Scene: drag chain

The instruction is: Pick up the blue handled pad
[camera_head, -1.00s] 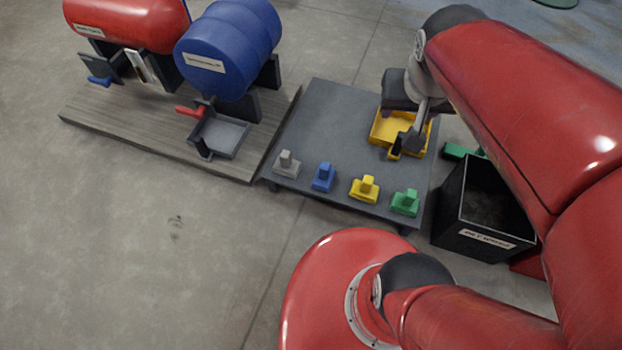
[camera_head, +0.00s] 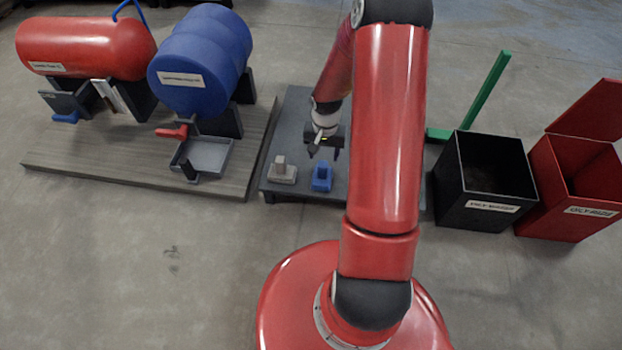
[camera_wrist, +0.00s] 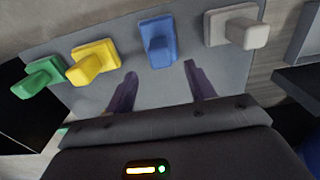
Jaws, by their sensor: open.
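The blue handled pad (camera_head: 322,178) sits upright on the grey low table (camera_head: 296,107), to the right of the grey handled pad (camera_head: 283,172). My gripper (camera_head: 323,152) is open and empty, above the table just behind the blue pad. In the wrist view, the blue pad (camera_wrist: 158,42) lies ahead of and between the two fingertips (camera_wrist: 158,78), apart from them. The yellow pad (camera_wrist: 95,61) and green pad (camera_wrist: 39,78) are left of it in that view, and the grey pad (camera_wrist: 233,27) is right. My arm hides the yellow and green pads in the head view.
A black bin (camera_head: 485,178) and a red bin (camera_head: 575,190) stand right of the table. Left is a wooden platform (camera_head: 110,160) with a red tank (camera_head: 85,48), a blue drum (camera_head: 200,60) and a grey drip tray (camera_head: 206,156). The floor in front is clear.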

